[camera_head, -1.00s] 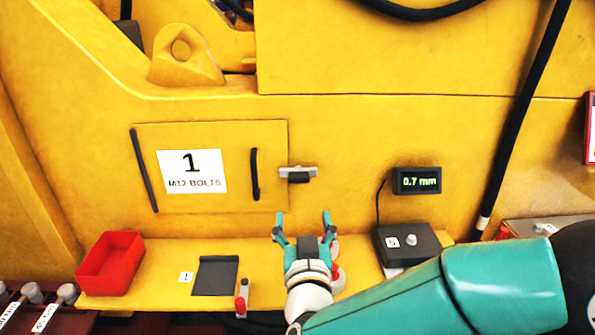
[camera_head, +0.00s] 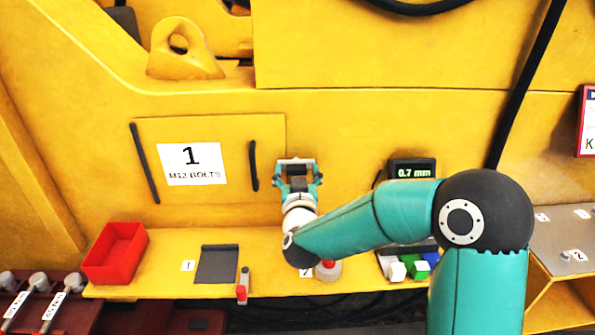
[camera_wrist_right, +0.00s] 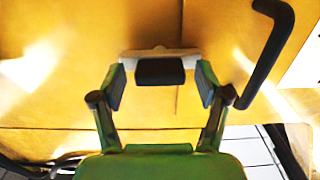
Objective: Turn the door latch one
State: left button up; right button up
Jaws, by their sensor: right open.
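The door (camera_head: 215,197) is a yellow panel with a label reading "1 M12 BOLTS", and it lies flush in the yellow casting. Its latch (camera_head: 295,161) sits at the door's right edge, a pale bar with a black block; it also shows in the right wrist view (camera_wrist_right: 160,72). My right gripper (camera_head: 298,180) is in front of the latch. In the right wrist view its open fingers (camera_wrist_right: 161,86) stand on either side of the black block, with a gap on each side. The latch bar lies level across the door edge. My left gripper is out of view.
A black door handle (camera_head: 253,166) is just left of the latch. Below is a yellow ledge with a red bin (camera_head: 115,254), a dark mat (camera_head: 217,264) and small coloured blocks (camera_head: 408,268). A display (camera_head: 412,170) reads 0.7 mm, partly behind my right arm.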

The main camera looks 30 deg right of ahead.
jog(key=shift+c, duration=0.3)
jog(key=c, duration=1.1)
jog(key=shift+f+m+b, duration=0.1)
jog(key=shift+m+b, duration=0.3)
jog(key=shift+b, duration=0.35)
jog(key=m+b, duration=0.5)
jog(key=b, duration=0.1)
jog(key=m+b, duration=0.6)
jog(key=b, duration=0.1)
jog(key=shift+s+d+f, duration=0.1)
jog(key=shift+f, duration=0.1)
jog(key=m+b, duration=0.3)
jog(key=shift+m+b, duration=0.95)
jog(key=shift+m, duration=0.65)
jog(key=o, duration=1.2)
jog(key=shift+d, duration=0.1)
jog(key=shift+c, duration=0.2)
